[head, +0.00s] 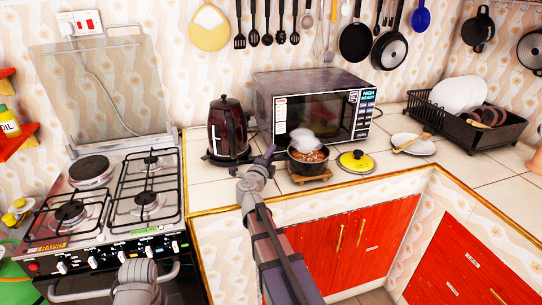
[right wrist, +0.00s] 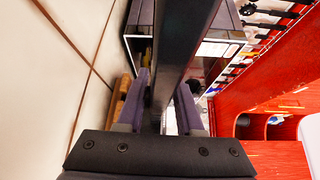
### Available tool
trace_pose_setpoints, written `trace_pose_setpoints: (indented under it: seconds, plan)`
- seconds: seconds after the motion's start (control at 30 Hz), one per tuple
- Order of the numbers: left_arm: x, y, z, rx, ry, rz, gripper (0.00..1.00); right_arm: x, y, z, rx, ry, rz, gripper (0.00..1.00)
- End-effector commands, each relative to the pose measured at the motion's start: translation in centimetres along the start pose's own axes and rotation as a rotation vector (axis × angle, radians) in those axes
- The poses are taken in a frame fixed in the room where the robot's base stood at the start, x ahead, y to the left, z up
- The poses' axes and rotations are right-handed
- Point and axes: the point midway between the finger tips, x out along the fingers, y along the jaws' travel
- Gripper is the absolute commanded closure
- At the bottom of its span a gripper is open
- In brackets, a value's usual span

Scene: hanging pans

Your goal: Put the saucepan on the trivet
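The saucepan (head: 308,164) is a small dark pot with reddish-brown food in it. In the head view it is upright at the wooden trivet (head: 318,178), directly over it; whether its base touches the trivet is hard to see. My right gripper (head: 264,163) is just left of the pot. In the right wrist view a dark bar, apparently the saucepan's handle (right wrist: 177,50), runs between the fingers of my right gripper (right wrist: 163,95), which look closed against it. The pot itself is not clear there.
A yellow-centred lid (head: 357,161) lies right of the trivet. A dark kettle (head: 229,128) stands behind to the left, and the microwave (head: 317,104) stands behind. A plate (head: 413,145) and a dish rack (head: 470,130) are farther right. The gas stove (head: 115,200) is at left.

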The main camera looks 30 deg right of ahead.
Motion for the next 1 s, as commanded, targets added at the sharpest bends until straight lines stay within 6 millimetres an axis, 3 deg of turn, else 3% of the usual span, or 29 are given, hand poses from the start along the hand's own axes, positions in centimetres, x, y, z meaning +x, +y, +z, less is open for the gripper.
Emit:
trace_pose_setpoints:
  seconds: [0.1,0.4,1.0]
  plan:
    - [0.0,0.0,0.0,0.000,0.000,0.000,0.27,0.0,0.0,0.0,0.000,0.000,0.000,0.51]
    - [-0.3,0.0,0.0,0.000,0.000,0.000,0.27,-0.1,-0.3,0.0,0.000,0.000,0.000,0.51]
    - [-0.7,-0.1,0.0,0.000,0.000,0.000,0.27,-10.7,-0.2,0.0,-0.001,-0.003,0.000,0.51]
